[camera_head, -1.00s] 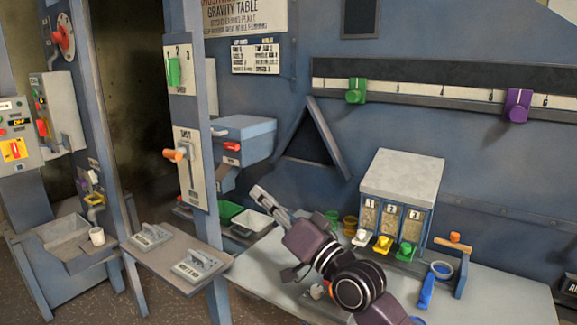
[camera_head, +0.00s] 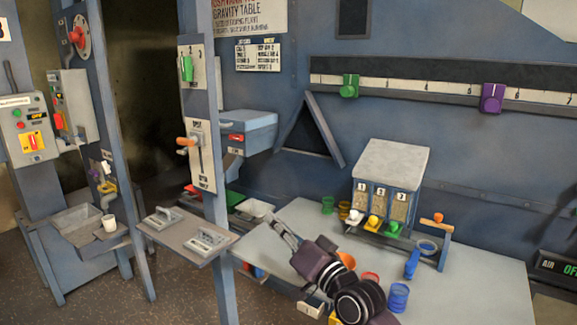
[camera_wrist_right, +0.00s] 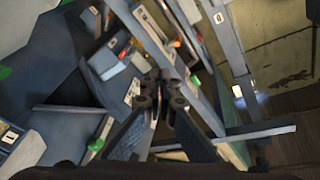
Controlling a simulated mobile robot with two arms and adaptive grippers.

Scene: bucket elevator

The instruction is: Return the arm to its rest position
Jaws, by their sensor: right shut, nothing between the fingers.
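My right arm reaches in from the bottom of the head view, over the light-topped bench (camera_head: 470,285). Its gripper (camera_head: 280,222) points up and left above the bench's left part, apart from anything around it. In the right wrist view the gripper (camera_wrist_right: 166,82) has its dark fingers together at the middle, with nothing between them. My left gripper is in neither view. The arm hides part of the bench front and some coloured containers behind it.
A seed dispenser box (camera_head: 392,165) with several coloured knobs stands on the bench. A blue cup (camera_head: 398,297) sits right of my arm. Left are a blue post with an orange-handled lever (camera_head: 187,142), a shelf with two trowel-like tools (camera_head: 205,242) and a white cup (camera_head: 109,223).

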